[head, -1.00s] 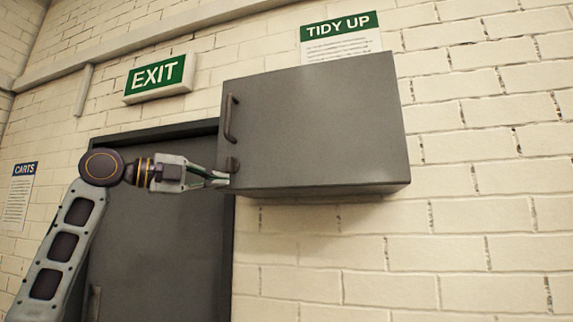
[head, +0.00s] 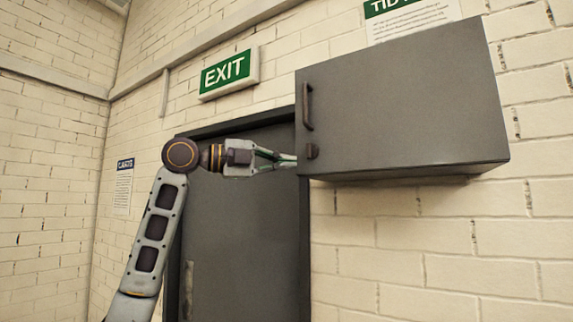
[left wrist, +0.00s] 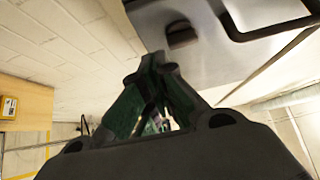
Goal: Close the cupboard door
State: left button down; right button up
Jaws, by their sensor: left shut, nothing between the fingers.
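The grey wall cupboard (head: 405,105) hangs on the brick wall at the upper right of the head view. Its door faces me and looks flush with the box, with no gap that I can make out. A dark bar handle (head: 307,106) and a small dark knob or lock (head: 312,151) sit near the door's left edge. My left gripper (head: 294,160) is shut and empty, its tips at the cupboard's lower left edge; I cannot tell if they touch. In the left wrist view the cupboard (left wrist: 205,50) shows above the shut fingers (left wrist: 160,62). My right gripper is not in view.
A grey room door (head: 245,225) stands below and left of the cupboard, behind my left arm. A green EXIT sign (head: 228,74) is above it. A CARTS notice (head: 123,187) hangs on the wall at left. The wall below the cupboard is clear.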

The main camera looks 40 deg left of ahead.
pick_arm(q)
jog(key=b+v, duration=0.2)
jog(key=v, duration=0.6)
jog(key=shift+a, duration=0.45)
jog(key=shift+w+f, duration=0.1)
jog(key=shift+w, duration=0.05)
